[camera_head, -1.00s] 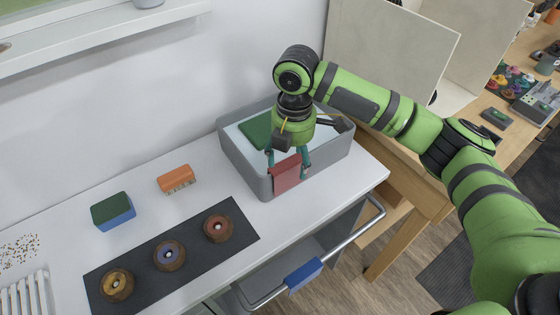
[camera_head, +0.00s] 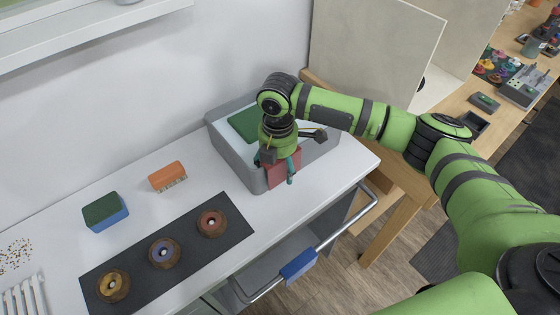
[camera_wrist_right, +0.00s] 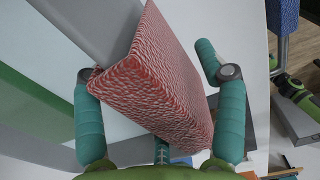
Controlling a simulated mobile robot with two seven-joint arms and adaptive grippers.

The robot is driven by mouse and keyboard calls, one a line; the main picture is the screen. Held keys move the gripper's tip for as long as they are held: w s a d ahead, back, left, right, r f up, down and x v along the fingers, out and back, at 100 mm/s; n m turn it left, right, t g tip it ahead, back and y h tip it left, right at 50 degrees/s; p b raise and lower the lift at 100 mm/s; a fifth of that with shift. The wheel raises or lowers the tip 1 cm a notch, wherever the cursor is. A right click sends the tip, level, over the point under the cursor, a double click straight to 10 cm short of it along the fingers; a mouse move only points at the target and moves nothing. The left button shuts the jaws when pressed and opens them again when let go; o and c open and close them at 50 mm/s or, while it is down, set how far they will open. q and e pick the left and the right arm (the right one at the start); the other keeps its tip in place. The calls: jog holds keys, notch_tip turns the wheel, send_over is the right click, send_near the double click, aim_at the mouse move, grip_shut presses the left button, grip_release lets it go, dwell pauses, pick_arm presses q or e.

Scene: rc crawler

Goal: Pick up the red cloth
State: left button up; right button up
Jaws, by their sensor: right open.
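The red cloth (camera_head: 284,170) hangs folded over the front rim of a grey bin (camera_head: 228,155) on the white counter. In the right wrist view the cloth (camera_wrist_right: 160,75) shows a red and white weave and drapes over the grey rim. My right gripper (camera_head: 277,172) is over that rim, pointing down. Its teal fingers are open, one on each side of the cloth, with a clear gap on the outer side; the right wrist view shows the gripper (camera_wrist_right: 148,68) around it. Part of the cloth's top is hidden by the gripper in the head view. My left gripper is out of view.
A green item (camera_head: 243,124) lies in the bin. To the left are an orange brush (camera_head: 167,176), a green and blue sponge (camera_head: 105,212) and a dark mat (camera_head: 228,238) with several round wooden items. A drawer with a blue-wrapped handle (camera_head: 299,265) is open below.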

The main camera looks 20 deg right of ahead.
jog(key=c, duration=1.2)
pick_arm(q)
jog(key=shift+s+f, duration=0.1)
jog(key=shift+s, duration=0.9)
pick_arm(e)
jog(key=shift+c, duration=0.3)
